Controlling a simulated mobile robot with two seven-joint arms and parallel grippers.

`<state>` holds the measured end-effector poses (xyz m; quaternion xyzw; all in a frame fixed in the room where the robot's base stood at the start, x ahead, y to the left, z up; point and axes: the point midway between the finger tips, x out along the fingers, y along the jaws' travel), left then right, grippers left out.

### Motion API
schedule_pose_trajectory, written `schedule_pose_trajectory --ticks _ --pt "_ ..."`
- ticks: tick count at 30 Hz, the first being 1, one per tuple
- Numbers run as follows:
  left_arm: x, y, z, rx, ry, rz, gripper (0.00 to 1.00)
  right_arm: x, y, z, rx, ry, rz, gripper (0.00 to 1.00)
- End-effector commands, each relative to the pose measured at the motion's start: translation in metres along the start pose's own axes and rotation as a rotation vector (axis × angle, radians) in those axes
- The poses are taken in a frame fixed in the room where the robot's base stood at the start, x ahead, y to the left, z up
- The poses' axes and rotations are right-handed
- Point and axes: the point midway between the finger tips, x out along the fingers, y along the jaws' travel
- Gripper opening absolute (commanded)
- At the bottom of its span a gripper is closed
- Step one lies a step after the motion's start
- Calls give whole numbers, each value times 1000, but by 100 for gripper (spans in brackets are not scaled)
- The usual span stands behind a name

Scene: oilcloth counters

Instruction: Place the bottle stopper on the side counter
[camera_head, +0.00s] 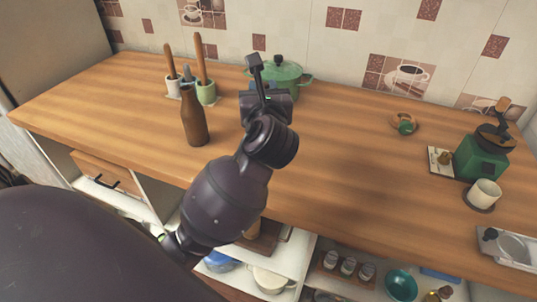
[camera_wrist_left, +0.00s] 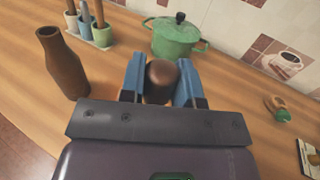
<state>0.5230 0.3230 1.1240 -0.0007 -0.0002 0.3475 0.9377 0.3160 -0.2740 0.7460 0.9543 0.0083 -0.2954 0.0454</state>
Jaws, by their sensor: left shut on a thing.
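The bottle stopper (camera_wrist_left: 163,77) shows in the left wrist view as a dark brown, rounded knob between the two blue fingers. My left gripper (camera_wrist_left: 161,86) is shut on it. In the head view my left gripper (camera_head: 263,78) is over the wooden counter (camera_head: 330,150), in front of the green pot; the stopper is hidden there. A brown bottle (camera_head: 194,116) with an open neck stands upright to the left of the gripper; it also shows in the wrist view (camera_wrist_left: 62,65). I cannot tell whether this counter is the side counter. My right gripper is not in view.
A green lidded pot (camera_head: 287,76) stands behind the gripper. Utensil cups (camera_head: 206,93) stand at the back left. A green grinder (camera_head: 481,157), a white cup (camera_head: 485,191) and a metal tray (camera_head: 506,247) are at the right.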

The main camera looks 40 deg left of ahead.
Motion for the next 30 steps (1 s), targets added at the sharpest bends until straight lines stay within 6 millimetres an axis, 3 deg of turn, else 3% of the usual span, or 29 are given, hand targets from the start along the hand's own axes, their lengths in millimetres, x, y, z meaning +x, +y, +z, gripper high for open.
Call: schedule_pose_trajectory --ticks 1,10,20,30 --pt "0 -1 -20 8 8 -1 4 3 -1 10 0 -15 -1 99" --pt "0 -1 -83 8 9 -3 4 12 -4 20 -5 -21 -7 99" --pt "0 -1 -110 3 3 -3 4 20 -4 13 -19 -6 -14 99" --pt "0 -1 -160 6 6 -3 4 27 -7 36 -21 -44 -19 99"
